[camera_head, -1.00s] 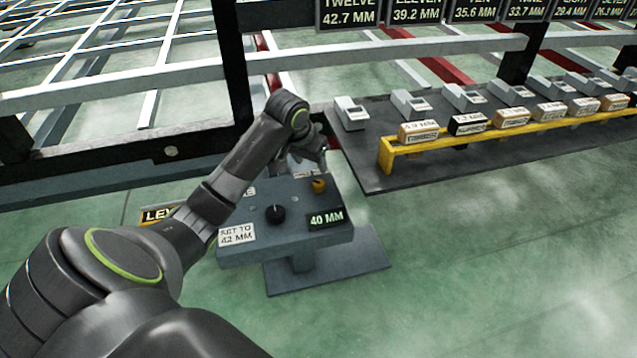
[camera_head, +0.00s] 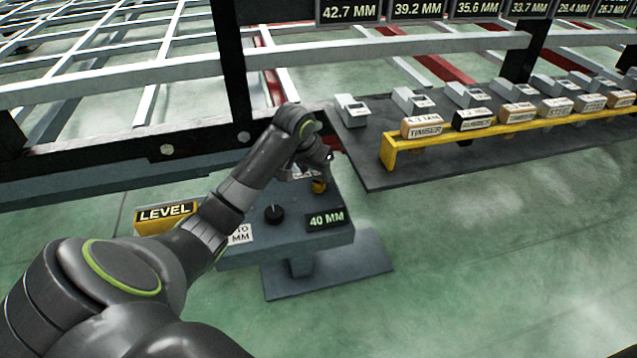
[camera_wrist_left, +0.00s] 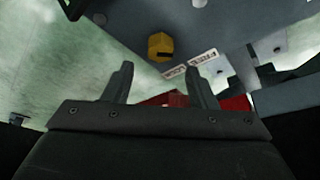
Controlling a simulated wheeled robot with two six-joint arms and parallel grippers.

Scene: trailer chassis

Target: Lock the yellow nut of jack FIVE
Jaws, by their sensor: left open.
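The yellow nut (camera_head: 319,187) is on the right back part of the grey jack box (camera_head: 300,240), partly hidden by my left gripper. In the left wrist view the yellow nut (camera_wrist_left: 160,47) shows with a dark slot, beside a white label (camera_wrist_left: 190,68) that seems to read FREE and LOCK upside down. My left gripper (camera_wrist_left: 160,68) is open, with nothing between its fingers, and the nut appears beyond the fingertips. In the head view the left gripper (camera_head: 318,172) hangs just over the nut; contact cannot be told. My right gripper is not in view.
The box has a black knob (camera_head: 274,214), a 40 MM display (camera_head: 326,220) and a partly covered setting sign (camera_head: 240,234). A yellow LEVEL block (camera_head: 165,216) stands at left. A yellow rack (camera_head: 388,155) with labelled blocks is at right. Chassis beams (camera_head: 120,155) run behind.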

